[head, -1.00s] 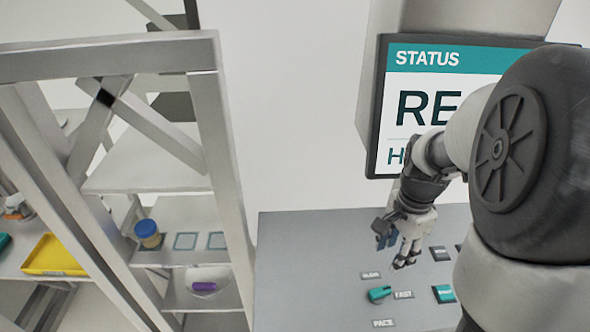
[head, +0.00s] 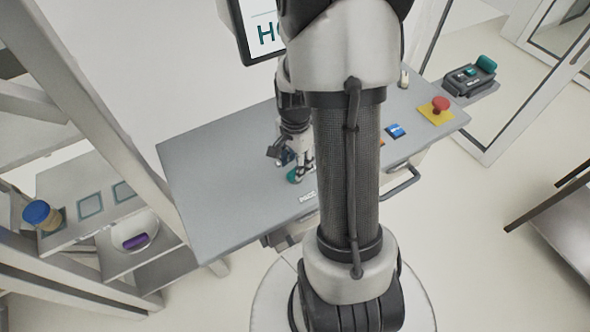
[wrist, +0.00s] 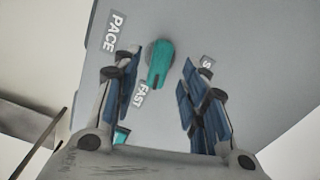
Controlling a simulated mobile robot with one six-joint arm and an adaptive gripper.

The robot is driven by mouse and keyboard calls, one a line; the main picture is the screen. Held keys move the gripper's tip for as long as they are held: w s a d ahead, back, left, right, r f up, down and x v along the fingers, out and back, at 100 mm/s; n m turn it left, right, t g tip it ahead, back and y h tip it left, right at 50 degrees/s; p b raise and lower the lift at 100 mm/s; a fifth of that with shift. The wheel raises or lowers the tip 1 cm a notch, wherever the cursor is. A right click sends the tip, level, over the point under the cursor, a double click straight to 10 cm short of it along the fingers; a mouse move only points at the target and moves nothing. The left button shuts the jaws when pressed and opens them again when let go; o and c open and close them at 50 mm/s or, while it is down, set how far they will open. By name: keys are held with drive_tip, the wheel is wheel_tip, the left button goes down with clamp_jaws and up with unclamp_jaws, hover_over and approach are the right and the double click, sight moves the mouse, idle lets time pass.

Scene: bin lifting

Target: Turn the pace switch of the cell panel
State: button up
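The pace switch is a teal knob (wrist: 159,65) on the grey cell panel (wrist: 235,40). It lies between the PACE label (wrist: 116,32), the FAST label (wrist: 138,95) and a partly hidden label (wrist: 207,65) starting with S. My gripper (wrist: 157,78) is open, its blue-padded fingers on either side of the knob, with a gap to each. In the head view my gripper (head: 296,158) is low over the panel, just above the teal knob (head: 294,176). Whether the fingers are level with the knob is hard to tell.
A teal button (wrist: 121,135) shows beside the left finger. A red emergency button (head: 440,104) on a yellow base and a blue switch (head: 395,131) are farther right. A shelf with a blue-lidded jar (head: 42,215) stands left. The panel's left part is clear.

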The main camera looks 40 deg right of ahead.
drive_tip(key=shift+f, duration=1.65)
clamp_jaws()
